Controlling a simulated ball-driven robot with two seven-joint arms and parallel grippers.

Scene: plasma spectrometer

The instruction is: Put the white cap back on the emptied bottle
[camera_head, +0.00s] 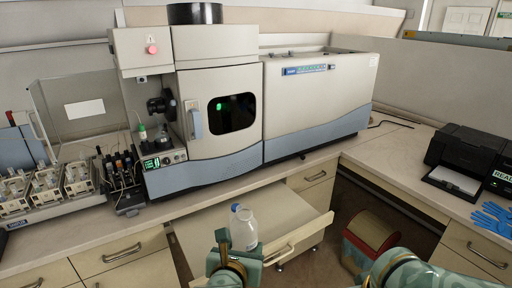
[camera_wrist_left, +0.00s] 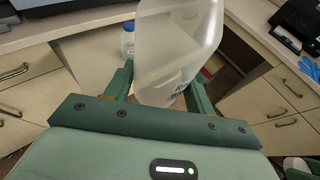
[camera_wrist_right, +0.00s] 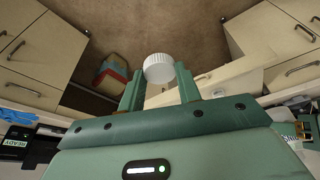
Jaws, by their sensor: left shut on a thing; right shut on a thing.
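In the right wrist view my right gripper (camera_wrist_right: 158,84) is shut on the white ribbed cap (camera_wrist_right: 158,68), held at the fingertips. The right fingers and cap are not seen in the head view; the cap is apart from the bottle.
A small blue-capped bottle (camera_wrist_left: 128,40) stands just behind the large bottle. A red and tan bin (camera_head: 370,240) stands on the floor to the right. Glassware racks (camera_head: 48,190) line the left bench; a printer (camera_head: 462,160) sits right.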

